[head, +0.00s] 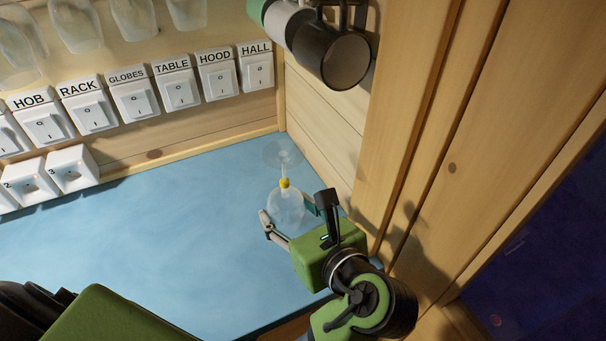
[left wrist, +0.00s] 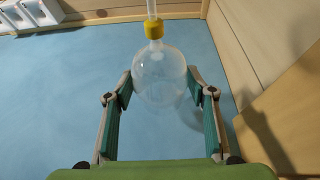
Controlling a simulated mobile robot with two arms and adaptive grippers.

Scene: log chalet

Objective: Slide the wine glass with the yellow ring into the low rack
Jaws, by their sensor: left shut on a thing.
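The wine glass with the yellow ring (head: 286,207) is clear and upside down, bowl low and round foot at the top. Its yellow ring (head: 284,183) sits on the stem just above the bowl. My left gripper (head: 289,219) is shut on the bowl, one finger on each side. In the left wrist view the bowl (left wrist: 160,75) is between the fingers of the left gripper (left wrist: 160,90), and the foot is out of frame. I cannot tell whether the rim touches the counter. The low rack cannot be made out. My right gripper is not in view.
The blue counter (head: 190,240) is clear left of the glass. Labelled switches (head: 180,88) line the back wall, with clear glasses (head: 75,25) above. A dark mug (head: 332,58) hangs at upper right. The wooden side wall (head: 325,140) is close right of the glass.

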